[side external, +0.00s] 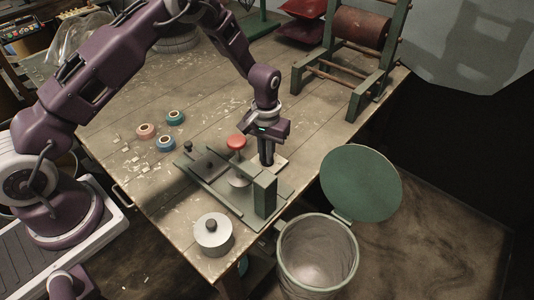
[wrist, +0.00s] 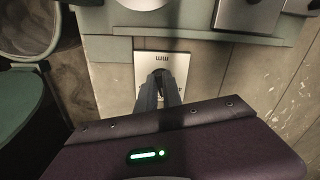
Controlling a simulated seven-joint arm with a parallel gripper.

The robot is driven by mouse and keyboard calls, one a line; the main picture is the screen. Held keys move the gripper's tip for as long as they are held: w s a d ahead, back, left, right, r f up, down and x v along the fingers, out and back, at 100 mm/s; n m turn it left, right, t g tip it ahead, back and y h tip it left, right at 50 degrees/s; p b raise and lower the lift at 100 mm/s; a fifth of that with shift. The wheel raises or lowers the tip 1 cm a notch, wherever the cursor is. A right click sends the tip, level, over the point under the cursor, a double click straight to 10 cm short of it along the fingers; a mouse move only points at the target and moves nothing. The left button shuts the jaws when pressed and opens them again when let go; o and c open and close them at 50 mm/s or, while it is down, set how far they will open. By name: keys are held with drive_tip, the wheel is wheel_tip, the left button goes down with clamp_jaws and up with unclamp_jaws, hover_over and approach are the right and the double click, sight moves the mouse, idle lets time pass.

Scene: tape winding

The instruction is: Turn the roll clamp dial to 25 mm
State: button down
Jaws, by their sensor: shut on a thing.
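The winding fixture (side external: 225,200) is a grey-green base plate with an upright block on the table. A pale dial plate (side external: 281,162) sits at its far right edge. In the wrist view the dial plate (wrist: 178,66) carries the letters "mm", seen upside down; no numbers or pointer are readable. My gripper (side external: 267,163) points down over this plate. In the wrist view my gripper (wrist: 160,78) has its fingertips close together on a small dark dial knob, which they mostly hide. The dial's setting cannot be told.
A red knob (side external: 236,142) stands on the fixture just left of my gripper. A lidded metal pot (side external: 213,236) is at the front. Several tape rolls (side external: 165,143) lie at left. An open bin (side external: 318,250) stands past the table edge. A green roller frame (side external: 357,65) is behind.

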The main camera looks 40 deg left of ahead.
drive_tip(key=shift+a+m, duration=0.1)
drive_tip(key=shift+m, duration=1.3)
drive_tip(key=shift+w, duration=0.1)
drive_tip(key=c, duration=1.5)
unclamp_jaws()
drive_tip(key=shift+r, duration=0.1)
